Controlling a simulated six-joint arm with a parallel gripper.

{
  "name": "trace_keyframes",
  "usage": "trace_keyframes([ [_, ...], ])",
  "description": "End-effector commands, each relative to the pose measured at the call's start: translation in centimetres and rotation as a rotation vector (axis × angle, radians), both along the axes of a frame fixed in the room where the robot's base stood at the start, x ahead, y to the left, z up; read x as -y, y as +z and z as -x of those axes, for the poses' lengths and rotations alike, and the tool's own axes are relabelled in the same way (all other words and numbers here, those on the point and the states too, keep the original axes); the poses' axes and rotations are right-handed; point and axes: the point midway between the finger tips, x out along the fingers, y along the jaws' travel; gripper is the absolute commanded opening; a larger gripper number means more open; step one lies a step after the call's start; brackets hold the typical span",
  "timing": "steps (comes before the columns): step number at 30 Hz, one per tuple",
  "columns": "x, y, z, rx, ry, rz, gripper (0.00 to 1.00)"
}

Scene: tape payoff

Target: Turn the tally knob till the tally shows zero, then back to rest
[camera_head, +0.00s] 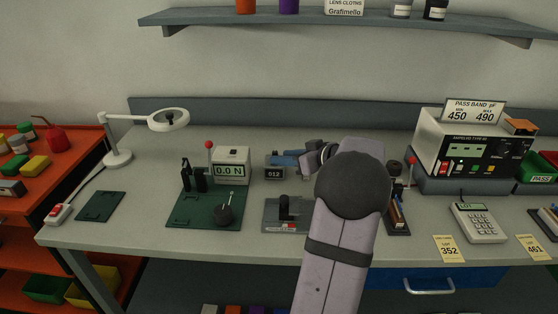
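The tally (275,174) is a small dark counter at the middle of the bench, and its display seems to read 012. A blue-grey part (284,160) shows just behind it. I cannot make out the tally knob; it may be hidden by my wrist. My gripper (308,158) is at the end of my arm, just right of the tally and close to it in the picture. Its fingers are small and partly hidden by my own wrist, so I cannot tell whether they are open, shut or touching anything.
A green-based gauge reading 0.0 N (231,169) stands left of the tally. A grey fixture with a black block (287,208) sits in front. Right are a red-knobbed lever stand (398,210), a tester (470,145) and a keypad (480,223). A lamp (118,157) stands left.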

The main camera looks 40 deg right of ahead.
Motion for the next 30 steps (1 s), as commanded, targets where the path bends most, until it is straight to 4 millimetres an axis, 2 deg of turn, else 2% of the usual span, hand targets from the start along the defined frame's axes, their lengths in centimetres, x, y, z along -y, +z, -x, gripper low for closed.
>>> trace_keyframes([
  [1,1.3,-0.3,0.3,0.018,-0.016,0.033,0.33],
  [4,2.7,-0.1,0.5,0.039,-0.033,0.076,0.33],
  [13,3.1,-0.1,0.0,0.045,-0.035,0.093,0.33],
  [30,3.0,-2.5,-5.7,0.044,-0.034,0.092,0.33],
])
